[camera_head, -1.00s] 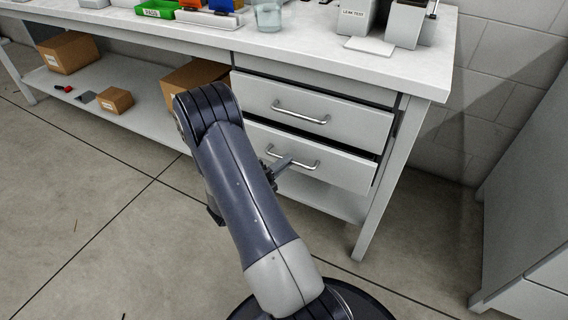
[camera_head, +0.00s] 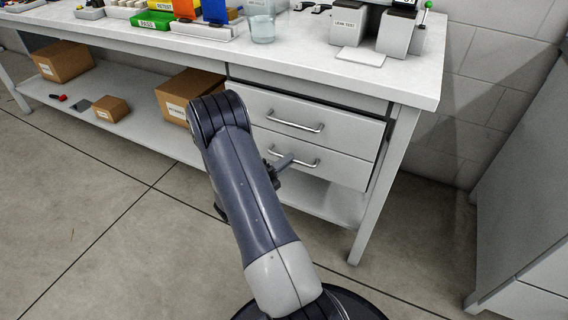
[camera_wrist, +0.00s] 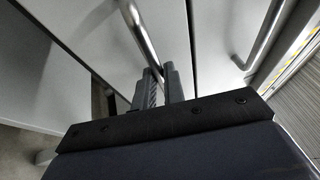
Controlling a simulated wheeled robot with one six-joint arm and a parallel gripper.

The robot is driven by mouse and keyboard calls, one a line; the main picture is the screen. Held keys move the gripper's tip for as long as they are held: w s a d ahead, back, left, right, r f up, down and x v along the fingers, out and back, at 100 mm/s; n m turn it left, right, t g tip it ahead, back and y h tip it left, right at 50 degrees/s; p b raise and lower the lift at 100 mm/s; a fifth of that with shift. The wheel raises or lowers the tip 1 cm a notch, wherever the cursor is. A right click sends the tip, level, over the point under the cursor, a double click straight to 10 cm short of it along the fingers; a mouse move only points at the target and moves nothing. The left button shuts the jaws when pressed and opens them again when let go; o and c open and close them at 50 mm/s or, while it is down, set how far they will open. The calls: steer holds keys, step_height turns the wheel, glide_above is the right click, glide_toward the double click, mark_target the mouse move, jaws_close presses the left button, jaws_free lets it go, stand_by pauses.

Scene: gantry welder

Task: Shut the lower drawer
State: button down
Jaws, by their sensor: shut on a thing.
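The lower drawer (camera_head: 338,171) is a light grey front under the bench's right end, beneath the upper drawer (camera_head: 345,133). Its front now looks nearly in line with the upper one, with a thin dark gap between them. My gripper (camera_head: 282,163) is at the left part of the lower drawer's metal bar handle (camera_head: 309,164). In the wrist view, the handle (camera_wrist: 139,32) runs down between the two fingers of my gripper (camera_wrist: 158,76), which are shut on it. My arm hides the left end of the lower drawer.
The upper drawer's handle (camera_head: 295,122) is close above. A bench leg (camera_head: 381,190) stands just right of the drawers. Cardboard boxes (camera_head: 185,91) sit on the lower shelf (camera_head: 150,132) to the left. A grey cabinet (camera_head: 525,200) stands at the right, with open floor between.

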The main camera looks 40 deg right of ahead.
steer(key=c, duration=1.5)
jaws_free()
steer(key=shift+w+d, duration=0.1)
steer(key=shift+d, duration=0.1)
steer(key=shift+a, duration=0.1)
steer(key=a+f+p, duration=0.2)
steer(key=a, duration=0.8)
steer(key=shift+a, duration=0.25)
steer(key=d+r+b, duration=0.2)
steer(key=d, duration=0.6)
steer(key=shift+s+d+b, duration=0.25)
steer(key=shift+s+b, duration=0.15)
